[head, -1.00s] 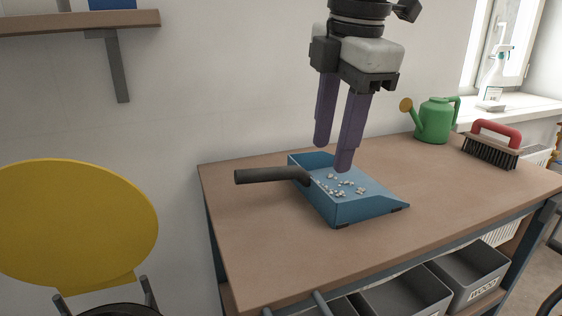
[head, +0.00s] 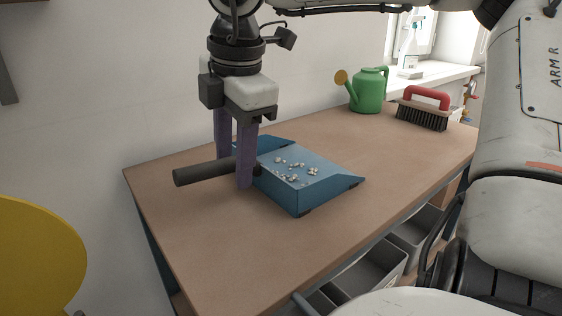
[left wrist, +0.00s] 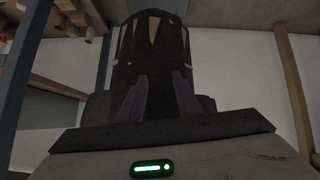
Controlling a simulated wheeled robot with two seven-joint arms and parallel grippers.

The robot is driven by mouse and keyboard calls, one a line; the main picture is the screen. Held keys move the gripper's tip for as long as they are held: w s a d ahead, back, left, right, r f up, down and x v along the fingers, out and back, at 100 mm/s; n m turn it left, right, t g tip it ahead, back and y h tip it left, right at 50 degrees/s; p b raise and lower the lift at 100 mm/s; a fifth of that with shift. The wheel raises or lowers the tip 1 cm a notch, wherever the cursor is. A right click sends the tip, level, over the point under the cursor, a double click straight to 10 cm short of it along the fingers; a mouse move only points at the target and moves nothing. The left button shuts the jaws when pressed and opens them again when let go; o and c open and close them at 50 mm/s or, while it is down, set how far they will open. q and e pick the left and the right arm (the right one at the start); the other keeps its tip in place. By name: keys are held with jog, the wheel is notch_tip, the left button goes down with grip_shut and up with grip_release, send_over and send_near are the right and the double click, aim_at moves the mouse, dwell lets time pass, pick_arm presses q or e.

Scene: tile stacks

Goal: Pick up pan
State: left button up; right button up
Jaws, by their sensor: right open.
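The pan (head: 322,193) is a blue dustpan with a dark round handle (head: 198,172) pointing left. It lies on the wooden workbench with small pale crumbs (head: 297,168) in it. My right gripper (head: 235,170) points down with its purple fingers apart, one in front of the handle and one behind it, near where it joins the pan. The front finger hides part of the handle; I cannot tell whether either finger touches it. My left gripper (left wrist: 159,85) shows only in the left wrist view, its purple fingers apart with nothing visible between them.
On the workbench (head: 225,235), a green watering can (head: 369,92) and a red-handled brush (head: 424,110) stand at the back right. Grey bins (head: 372,268) sit below the bench. A yellow chair back (head: 35,255) is at lower left. The bench front is clear.

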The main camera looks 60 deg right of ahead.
jog(key=shift+w+f, duration=0.15)
jog(key=shift+f, duration=0.55)
jog(key=shift+d, duration=0.1)
grip_shut()
jog(key=shift+r, duration=0.1)
